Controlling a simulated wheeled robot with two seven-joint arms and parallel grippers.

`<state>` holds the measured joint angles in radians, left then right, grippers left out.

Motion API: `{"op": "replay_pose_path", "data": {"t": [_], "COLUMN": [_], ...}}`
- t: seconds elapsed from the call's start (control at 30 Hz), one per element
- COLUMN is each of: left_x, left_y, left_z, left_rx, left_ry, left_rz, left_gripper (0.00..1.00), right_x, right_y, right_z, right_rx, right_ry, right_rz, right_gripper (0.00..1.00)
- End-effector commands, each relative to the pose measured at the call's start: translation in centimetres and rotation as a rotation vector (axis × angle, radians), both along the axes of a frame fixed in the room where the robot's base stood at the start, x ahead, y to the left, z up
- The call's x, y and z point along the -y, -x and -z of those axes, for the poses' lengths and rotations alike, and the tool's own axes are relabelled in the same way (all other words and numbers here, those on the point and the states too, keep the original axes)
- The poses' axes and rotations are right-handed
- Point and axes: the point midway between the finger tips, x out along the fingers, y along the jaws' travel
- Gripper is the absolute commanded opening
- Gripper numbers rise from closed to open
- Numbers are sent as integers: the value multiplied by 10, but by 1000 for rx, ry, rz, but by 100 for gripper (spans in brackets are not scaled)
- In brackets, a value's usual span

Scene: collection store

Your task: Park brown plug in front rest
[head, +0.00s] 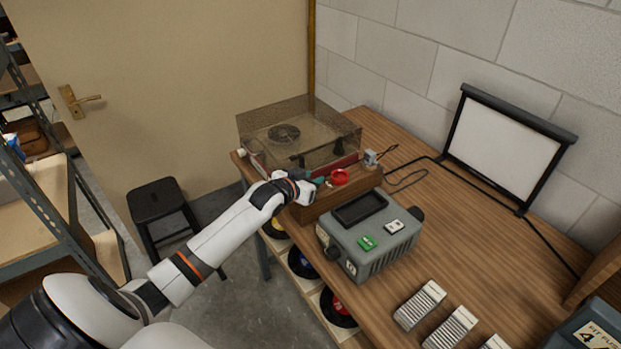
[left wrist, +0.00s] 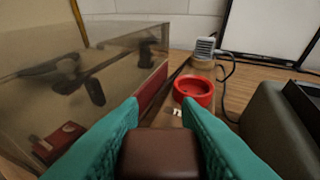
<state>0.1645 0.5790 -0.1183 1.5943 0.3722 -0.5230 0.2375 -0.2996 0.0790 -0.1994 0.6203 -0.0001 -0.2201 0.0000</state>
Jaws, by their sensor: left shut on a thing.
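My left gripper (head: 319,182) is at the near left end of a wooden block (head: 333,200), beside the record player. In the left wrist view its teal fingers are shut on a brown plug (left wrist: 160,152), which fills the bottom centre. A red ring-shaped rest (left wrist: 194,91) lies just beyond the plug, a little right; it also shows in the head view (head: 340,177). The ring looks empty. A grey block with a cord (left wrist: 205,47) stands farther back on the wood. My right gripper is out of view.
A record player with a clear smoky cover (head: 300,135) stands close on the left. A grey metal box (head: 370,240) with a green label stands close on the right. A black cord runs across the table (head: 465,235). Several ribbed white-topped blocks lie farther right.

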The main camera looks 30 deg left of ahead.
Motion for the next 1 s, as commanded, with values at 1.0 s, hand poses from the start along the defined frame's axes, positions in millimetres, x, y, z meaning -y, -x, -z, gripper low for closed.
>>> {"op": "replay_pose_path", "data": {"t": [1.0], "left_x": [0], "left_y": [42], "left_z": [-19], "left_rx": [-2], "left_ry": [1], "left_rz": [0], "left_gripper": [40], "right_x": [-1], "right_y": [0], "right_z": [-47], "right_rx": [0], "right_ry": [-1], "right_rz": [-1], "right_gripper": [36]}}
